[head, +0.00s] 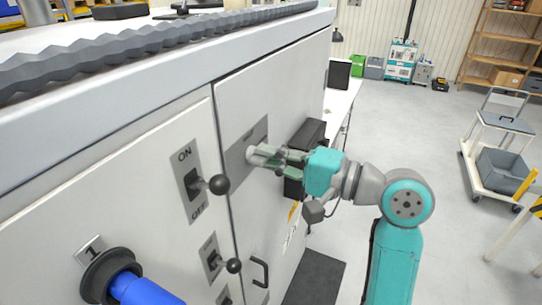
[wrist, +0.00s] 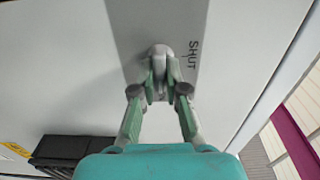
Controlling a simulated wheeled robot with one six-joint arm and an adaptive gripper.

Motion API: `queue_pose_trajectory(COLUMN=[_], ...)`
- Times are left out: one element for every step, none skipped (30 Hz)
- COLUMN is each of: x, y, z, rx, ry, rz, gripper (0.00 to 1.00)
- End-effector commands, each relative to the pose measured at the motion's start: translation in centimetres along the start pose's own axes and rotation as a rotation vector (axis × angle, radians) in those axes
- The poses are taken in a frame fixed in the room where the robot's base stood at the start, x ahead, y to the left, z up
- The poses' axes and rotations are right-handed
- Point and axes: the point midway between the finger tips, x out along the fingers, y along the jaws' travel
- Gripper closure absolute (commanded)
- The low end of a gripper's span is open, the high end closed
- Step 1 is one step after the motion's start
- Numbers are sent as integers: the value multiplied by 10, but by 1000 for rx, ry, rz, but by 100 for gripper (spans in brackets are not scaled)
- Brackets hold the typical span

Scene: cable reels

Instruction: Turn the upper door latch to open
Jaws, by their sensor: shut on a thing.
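The upper door latch (wrist: 160,53) is a light grey handle with a round hub on a darker grey plate (wrist: 125,22). The word SHUT is printed on the plate, right of the latch in the wrist view. My gripper (wrist: 161,82) is shut on the latch's handle, one green finger on each side. The handle extends from the hub down between the fingers in that view. In the head view my gripper (head: 268,158) reaches the plate (head: 236,155) on the cabinet door (head: 275,90), and its fingers hide most of the latch. The door sits flush with the cabinet front.
Left of the door, black-knobbed levers (head: 219,184) and a blue cable plug (head: 142,290) stick out. A black box (head: 308,135) is mounted behind my gripper. A door handle (head: 259,271) sits lower down. Floor to the right is open, with a trolley (head: 500,170) beyond.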

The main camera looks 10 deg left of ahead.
Motion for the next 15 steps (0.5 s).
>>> queue_pose_trajectory(x=[2, 2, 2, 2, 2, 2, 2, 2, 2, 2, 2, 2, 2, 2, 2], y=[0, 0, 0, 0, 0, 0, 0, 0, 0, 0, 0, 0, 0, 0, 0], z=[1, 1, 1, 1, 1, 1, 1, 1, 2, 2, 2, 2, 2, 2, 2], rx=[6, 8, 10, 11, 11, 11, 11, 11, 11, 11, 11, 11, 11, 11, 10], ry=[-5, -5, -5, -5, -5, -5, -5, -5, -5, -5, -5, -5, -5, -5, -5], rz=[-1, -1, -1, -1, -1, -1, -1, -1, -1, -1, -1, -1, -1, -1, -1], gripper=[100, 100, 100, 100, 100, 100, 100, 100, 100, 100, 100, 100, 100, 80, 70])
